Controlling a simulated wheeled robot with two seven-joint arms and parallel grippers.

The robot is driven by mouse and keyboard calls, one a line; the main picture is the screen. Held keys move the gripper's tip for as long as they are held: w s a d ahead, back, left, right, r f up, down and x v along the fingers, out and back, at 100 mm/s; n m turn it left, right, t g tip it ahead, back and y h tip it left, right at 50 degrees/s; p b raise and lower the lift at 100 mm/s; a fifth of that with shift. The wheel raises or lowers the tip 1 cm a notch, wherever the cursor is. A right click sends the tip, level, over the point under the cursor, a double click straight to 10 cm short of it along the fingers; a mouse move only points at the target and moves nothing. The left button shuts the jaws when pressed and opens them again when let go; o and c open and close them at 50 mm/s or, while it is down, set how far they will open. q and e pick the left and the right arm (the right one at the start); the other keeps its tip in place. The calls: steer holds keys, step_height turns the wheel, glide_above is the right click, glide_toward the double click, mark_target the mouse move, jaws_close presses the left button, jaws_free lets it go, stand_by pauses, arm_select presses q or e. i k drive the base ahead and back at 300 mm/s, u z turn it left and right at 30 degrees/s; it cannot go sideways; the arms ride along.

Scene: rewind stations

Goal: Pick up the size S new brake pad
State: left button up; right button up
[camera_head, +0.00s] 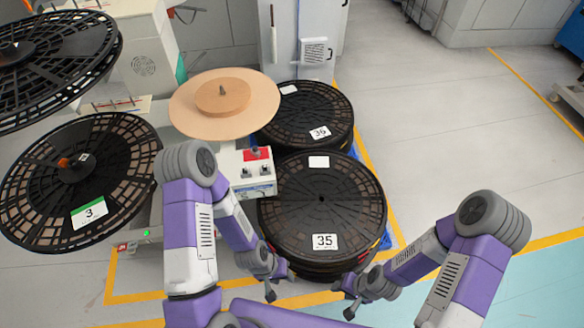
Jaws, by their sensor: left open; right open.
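I cannot make out a size S new brake pad in the head view. A tan round disc (190,112) with a smaller brown disc (222,96) on top sits on the machine at upper middle; no size mark shows on either. My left gripper (281,284) is open and empty, in front of the reel stack labelled 35. My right gripper (343,299) is open and empty, to the right of the left one, also in front of that stack.
Black reels labelled 35 (322,200) and 36 (308,112) are stacked ahead. A black reel labelled 3 (110,165) is mounted at left, with another reel (60,70) above. A control box (250,187) stands by the stacks. Grey floor (470,130) at right is clear.

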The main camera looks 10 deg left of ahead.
mark_target(246, 173)
steer(key=z, duration=2.9)
steer(key=k, duration=1.6)
steer(key=u, duration=1.9)
